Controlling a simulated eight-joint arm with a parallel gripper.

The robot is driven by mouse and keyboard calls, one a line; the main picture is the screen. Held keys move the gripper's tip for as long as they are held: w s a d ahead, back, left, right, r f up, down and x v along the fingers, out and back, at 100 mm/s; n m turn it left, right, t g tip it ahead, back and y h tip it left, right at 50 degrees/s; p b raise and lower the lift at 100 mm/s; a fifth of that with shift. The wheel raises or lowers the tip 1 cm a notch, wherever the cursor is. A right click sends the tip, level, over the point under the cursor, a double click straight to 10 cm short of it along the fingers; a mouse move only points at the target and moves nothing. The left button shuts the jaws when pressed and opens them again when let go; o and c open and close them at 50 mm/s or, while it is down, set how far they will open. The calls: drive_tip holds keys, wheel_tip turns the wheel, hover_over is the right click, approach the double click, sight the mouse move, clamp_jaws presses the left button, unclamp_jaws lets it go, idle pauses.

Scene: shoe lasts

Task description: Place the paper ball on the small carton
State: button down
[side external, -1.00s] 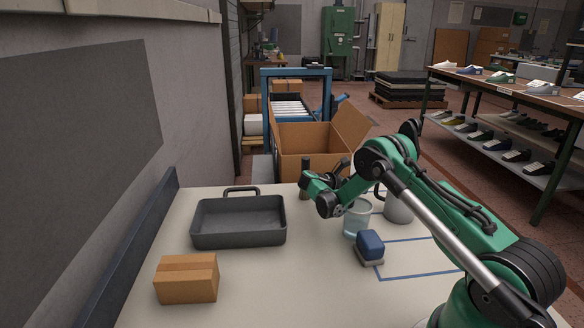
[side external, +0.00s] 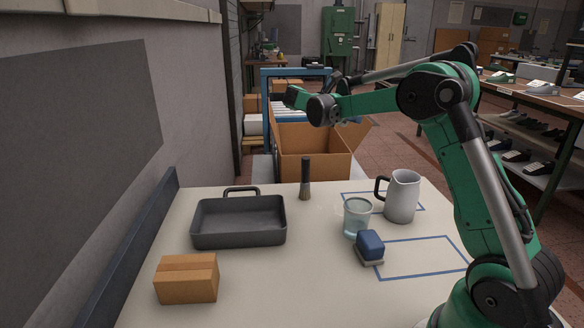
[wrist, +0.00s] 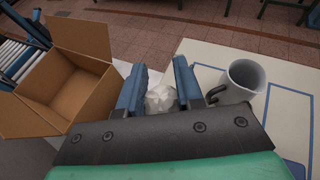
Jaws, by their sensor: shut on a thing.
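The small carton (side external: 187,279) is a closed brown box at the near left of the table in the side view. My gripper (side external: 291,97) is raised high above the far side of the table, well above and beyond the carton. In the wrist view my gripper (wrist: 159,72) has its two blue fingers on either side of a white crumpled paper ball (wrist: 161,98) and is shut on it. The ball cannot be made out in the side view. The carton is out of the wrist view.
A dark roasting pan (side external: 239,222) lies behind the carton. A dark-handled brush (side external: 305,180), a glass (side external: 357,218), a blue block-like tool (side external: 370,246) and a grey jug (side external: 402,196) stand farther right. A large open box (side external: 315,167) is beyond the table. The front middle is clear.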

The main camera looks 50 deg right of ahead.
drive_tip(key=w+a+r+n+t, duration=0.1)
drive_tip(key=w+a+n+t, duration=0.25)
drive_tip(key=a, duration=0.55)
drive_tip(key=w+a+r+n+t, duration=0.25)
drive_tip(key=w+a, duration=0.25)
drive_tip(key=a, duration=0.4)
wheel_tip(320, 180, up, 2)
drive_tip(key=n+t+y, duration=0.3)
drive_tip(key=n+t, duration=0.3)
drive_tip(key=t, duration=0.1)
hover_over(188, 259)
wheel_tip(188, 259, down, 15)
drive_tip(key=shift+a+f, duration=0.1)
drive_tip(key=shift+f, duration=2.3)
drive_tip(key=c, duration=0.6)
unclamp_jaws()
drive_tip(key=shift+f, duration=0.1)
